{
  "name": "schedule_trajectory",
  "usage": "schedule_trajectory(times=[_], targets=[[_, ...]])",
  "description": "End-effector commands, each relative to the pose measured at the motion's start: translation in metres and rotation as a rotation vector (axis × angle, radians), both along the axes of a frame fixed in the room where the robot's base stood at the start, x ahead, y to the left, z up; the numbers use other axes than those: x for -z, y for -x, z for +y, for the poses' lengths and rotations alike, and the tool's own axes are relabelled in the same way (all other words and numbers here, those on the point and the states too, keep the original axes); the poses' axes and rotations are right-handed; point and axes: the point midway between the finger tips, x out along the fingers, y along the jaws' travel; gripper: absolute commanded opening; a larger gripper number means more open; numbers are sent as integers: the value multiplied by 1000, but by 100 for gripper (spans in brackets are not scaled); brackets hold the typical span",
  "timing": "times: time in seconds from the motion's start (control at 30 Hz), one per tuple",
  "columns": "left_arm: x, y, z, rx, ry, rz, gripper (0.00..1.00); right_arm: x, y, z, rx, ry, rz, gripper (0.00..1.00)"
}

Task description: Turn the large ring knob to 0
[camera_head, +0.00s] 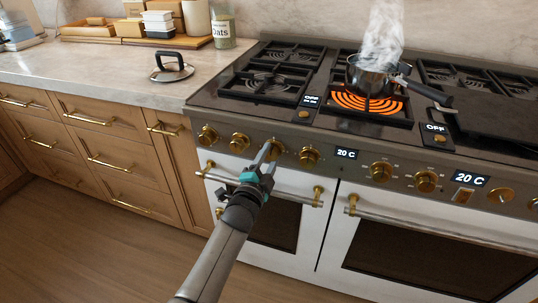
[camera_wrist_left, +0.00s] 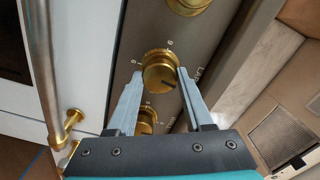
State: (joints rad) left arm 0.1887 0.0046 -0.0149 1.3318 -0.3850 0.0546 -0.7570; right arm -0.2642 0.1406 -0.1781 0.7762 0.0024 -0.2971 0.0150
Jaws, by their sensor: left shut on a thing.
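The large ring knob is a round brass knob (camera_wrist_left: 160,73), with the start of a label, "LA", beside it in the left wrist view. In the head view it is the third knob (camera_head: 276,148) from the left on the stove front, partly behind my fingers. My left gripper (camera_head: 265,153) is shut on it, one finger on each side. A dark pointer line on the knob's face slants to the lower right in the wrist view. The small panel marks around it are hard to read. My right gripper is not in view.
Brass knobs (camera_head: 240,141) (camera_head: 308,156) sit close on both sides. Below are an oven handle (camera_head: 290,195) and white doors. A steaming pot (camera_head: 370,78) stands over a glowing orange burner (camera_head: 366,103). A lid (camera_head: 171,70) lies on the counter.

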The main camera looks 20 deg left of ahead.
Motion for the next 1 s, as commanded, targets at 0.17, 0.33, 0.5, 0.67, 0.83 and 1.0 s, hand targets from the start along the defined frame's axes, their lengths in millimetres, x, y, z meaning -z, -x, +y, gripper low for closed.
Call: schedule_trajectory(times=[0.17,0.33,0.5,0.67,0.83,1.0], targets=[[0,0,0,-1,97,5,0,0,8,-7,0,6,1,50],[0,0,0,-1,153,7,0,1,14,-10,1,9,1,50],[0,0,0,-1,180,7,0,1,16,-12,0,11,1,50],[1,0,0,-1,187,8,0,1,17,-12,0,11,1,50],[1,0,0,-1,187,8,0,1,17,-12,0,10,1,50],[1,0,0,-1,186,8,60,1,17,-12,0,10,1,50]])
